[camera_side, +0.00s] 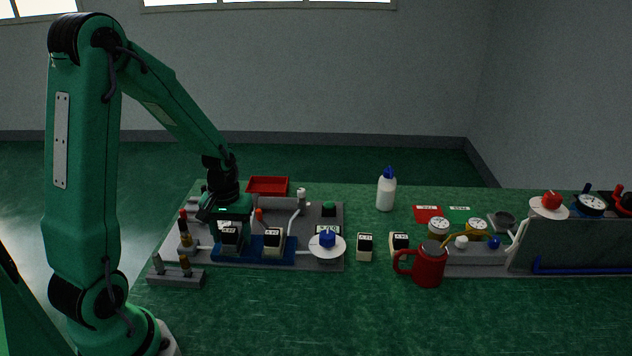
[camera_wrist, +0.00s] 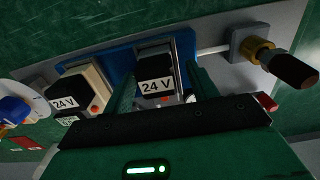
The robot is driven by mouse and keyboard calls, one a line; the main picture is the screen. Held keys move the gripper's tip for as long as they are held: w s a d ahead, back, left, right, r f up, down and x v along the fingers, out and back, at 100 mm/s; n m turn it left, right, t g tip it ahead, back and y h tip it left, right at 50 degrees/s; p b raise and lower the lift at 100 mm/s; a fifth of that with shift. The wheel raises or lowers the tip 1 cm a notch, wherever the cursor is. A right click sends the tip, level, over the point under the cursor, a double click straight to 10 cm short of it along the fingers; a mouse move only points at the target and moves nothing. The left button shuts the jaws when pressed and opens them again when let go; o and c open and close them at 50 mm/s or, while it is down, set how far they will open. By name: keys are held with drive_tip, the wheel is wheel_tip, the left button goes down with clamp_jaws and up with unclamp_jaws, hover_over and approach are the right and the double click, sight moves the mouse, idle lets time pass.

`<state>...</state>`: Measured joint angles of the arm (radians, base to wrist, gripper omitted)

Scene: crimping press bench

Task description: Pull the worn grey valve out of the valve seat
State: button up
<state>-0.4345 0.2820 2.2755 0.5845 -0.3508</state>
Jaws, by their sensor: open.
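The grey valve (camera_side: 229,243), a dark-topped block with a "24 V" label, stands upright in the left part of the blue valve seat (camera_side: 252,251). In the wrist view the grey valve (camera_wrist: 154,66) sits between my two fingers, and the blue seat (camera_wrist: 123,58) shows behind it. My gripper (camera_side: 226,222) is open and low over the valve, with one finger on each side; its fingers also show in the wrist view (camera_wrist: 161,88). I cannot tell whether either finger touches the valve. The valve's lower end is hidden in the seat.
A cream valve (camera_side: 272,241) stands right beside it in the seat. A white disc with a blue knob (camera_side: 327,239) is further right. Brass fittings with dark handles (camera_side: 185,237) stand close on the left. A red tray (camera_side: 268,185) lies behind; a red mug (camera_side: 430,266) stands right.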

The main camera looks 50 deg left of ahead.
drive_tip(key=c, duration=1.2)
drive_tip(key=shift+r, duration=0.2)
drive_tip(key=shift+r, duration=0.85)
wheel_tip(320, 180, up, 2)
drive_tip(key=s+d+r, duration=0.1)
drive_tip(key=d+r, duration=0.6)
drive_tip(key=d, duration=0.4)
drive_tip(key=shift+d, duration=0.35)
drive_tip(key=shift+r, duration=0.1)
drive_tip(key=shift+s+r, duration=0.1)
drive_tip(key=shift+r, duration=1.3)
